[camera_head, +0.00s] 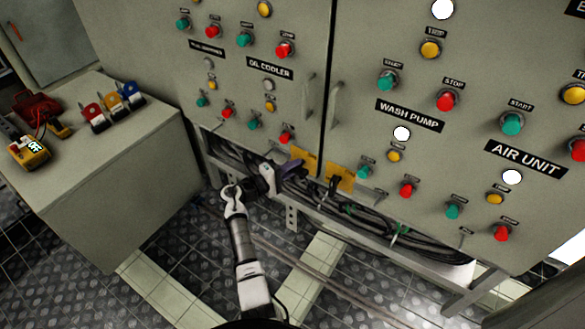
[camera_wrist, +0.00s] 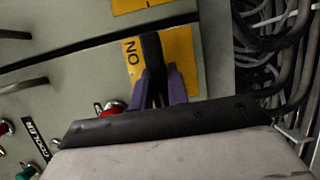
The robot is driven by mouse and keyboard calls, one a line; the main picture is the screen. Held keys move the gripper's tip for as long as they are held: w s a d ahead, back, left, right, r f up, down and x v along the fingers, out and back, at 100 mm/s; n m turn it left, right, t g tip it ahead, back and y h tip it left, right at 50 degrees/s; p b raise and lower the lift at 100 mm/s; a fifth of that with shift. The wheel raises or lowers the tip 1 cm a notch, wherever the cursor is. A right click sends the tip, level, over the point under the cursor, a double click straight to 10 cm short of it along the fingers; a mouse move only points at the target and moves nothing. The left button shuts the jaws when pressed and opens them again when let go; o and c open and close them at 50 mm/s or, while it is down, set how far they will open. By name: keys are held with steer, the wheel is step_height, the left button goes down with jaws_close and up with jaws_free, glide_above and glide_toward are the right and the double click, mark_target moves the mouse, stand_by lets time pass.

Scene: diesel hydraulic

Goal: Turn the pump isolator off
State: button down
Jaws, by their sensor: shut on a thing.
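A yellow isolator plate (camera_head: 307,156) sits low on the left grey cabinet, near its lower right corner. In the wrist view the plate (camera_wrist: 181,48) shows the mark ON beside a black handle (camera_wrist: 152,47). My gripper (camera_head: 294,166) is at this plate in the head view. Its purple fingers (camera_wrist: 160,85) are shut on the black handle, one on each side. A second yellow plate (camera_head: 341,176) with a black handle (camera_head: 333,186) is on the cabinet to the right, apart from my gripper. The plates' small wording is unreadable, and my fingers cover part of the held handle.
Red, green and yellow buttons cover the cabinets above, under labels such as OIL COOLER (camera_head: 270,68) and WASH PUMP (camera_head: 409,115). Cables (camera_head: 380,222) run on a rack below. A grey bench (camera_head: 120,170) with small devices stands left. The tiled floor in front is open.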

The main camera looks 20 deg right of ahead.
steer(key=c, duration=1.4)
jaws_free()
steer(key=shift+o, duration=0.2)
steer(key=v, duration=1.3)
steer(key=shift+s+a+b, duration=0.2)
steer(key=shift+a+b, duration=0.1)
steer(key=shift+a, duration=0.05)
steer(key=s+a+p, duration=0.2)
steer(key=s+a, duration=0.3)
steer(key=a, duration=0.1)
steer(key=shift+a, duration=0.15)
